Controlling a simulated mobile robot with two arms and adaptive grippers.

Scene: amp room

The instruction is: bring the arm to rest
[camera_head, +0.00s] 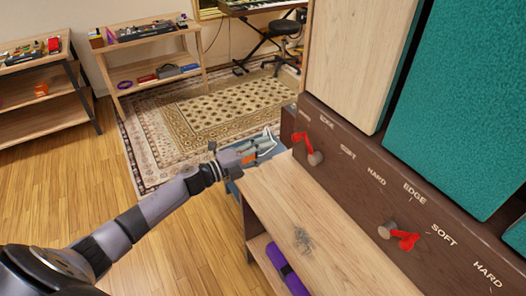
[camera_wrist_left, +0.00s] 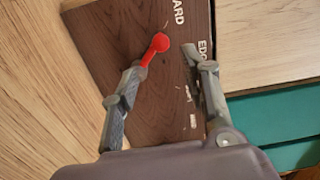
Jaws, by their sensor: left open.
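My left arm reaches in from the left in the head view. Its gripper (camera_head: 268,143) is open and empty, left of the panel's end and above the low wooden shelf's far end. The dark brown panel (camera_head: 350,165) carries printed words such as EDGE, SOFT and HARD. Two red levers on grey pivots show on it: a far one (camera_head: 303,141), just right of my gripper, and a near one (camera_head: 405,239). In the left wrist view, my open fingers (camera_wrist_left: 162,68) frame part of the panel, and a red lever end (camera_wrist_left: 160,42) appears beside the left fingertip; contact is unclear. My right gripper is not in view.
The wooden shelf top (camera_head: 300,215) lies below the panel, with a purple roll (camera_head: 287,270) underneath. A teal panel (camera_head: 475,90) rises at right. Wooden racks (camera_head: 150,45) stand at the back left. The wooden floor (camera_head: 190,240) left of the shelf is clear.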

